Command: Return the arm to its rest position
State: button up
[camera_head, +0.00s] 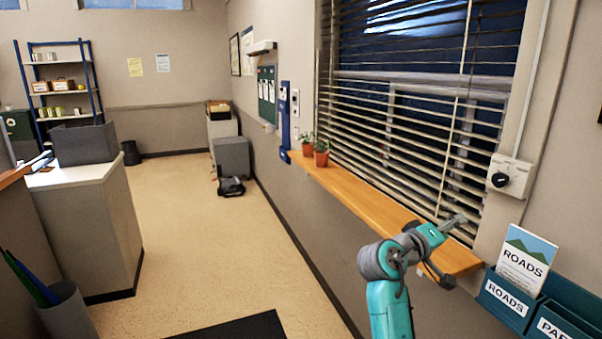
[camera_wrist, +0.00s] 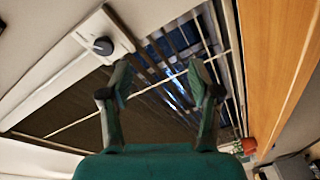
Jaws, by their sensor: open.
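My teal arm rises at the lower right of the head view, bent in front of the wooden window sill (camera_head: 385,207). My gripper (camera_head: 458,219) is at the sill's near end, in front of the blinds (camera_head: 400,120). In the wrist view my gripper (camera_wrist: 160,72) shows two fingers spread apart with nothing between them. The blinds (camera_wrist: 160,100) and a white wall switch box with a dark knob (camera_wrist: 118,32) lie beyond the fingers. The sill (camera_wrist: 272,65) runs along the right of that view.
Two potted plants (camera_head: 315,150) stand on the sill's far part. A teal leaflet rack (camera_head: 510,298) labelled ROADS is at the lower right, near my arm. The switch box (camera_head: 510,176) is on the wall. A grey counter (camera_head: 90,220) stands left; floor between is mostly clear.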

jog(key=s+a+f+n+t+y, duration=0.2)
jog(key=s+f+y, duration=0.15)
jog(key=f, duration=0.65)
jog(key=s+a+f+n+t+y, duration=0.1)
jog(key=s+a+f+y, duration=0.15)
jog(key=s+f, duration=0.45)
jog(key=s+a+f+n+t+y, duration=0.2)
jog(key=s+a+f, duration=0.1)
jog(key=f, duration=0.9)
jog(key=s+a+f+y, duration=0.35)
jog(key=s+f, duration=0.35)
jog(key=s, duration=0.3)
jog(key=s+a+f+m+y, duration=0.1)
jog(key=s+a, duration=0.2)
jog(key=s, duration=0.7)
jog(key=s+a+y, duration=0.2)
jog(key=s, duration=0.7)
jog(key=s+r+m, duration=0.2)
jog(key=s+r, duration=0.2)
jog(key=s, duration=0.4)
jog(key=s+a+r+m, duration=0.1)
jog(key=s+r+m, duration=0.1)
jog(key=s+r, duration=0.3)
jog(key=s+y, duration=0.1)
jog(key=s, duration=0.2)
jog(key=shift+a+r+t, duration=0.15)
jog(key=shift+r+t, duration=0.15)
jog(key=shift+t, duration=0.1)
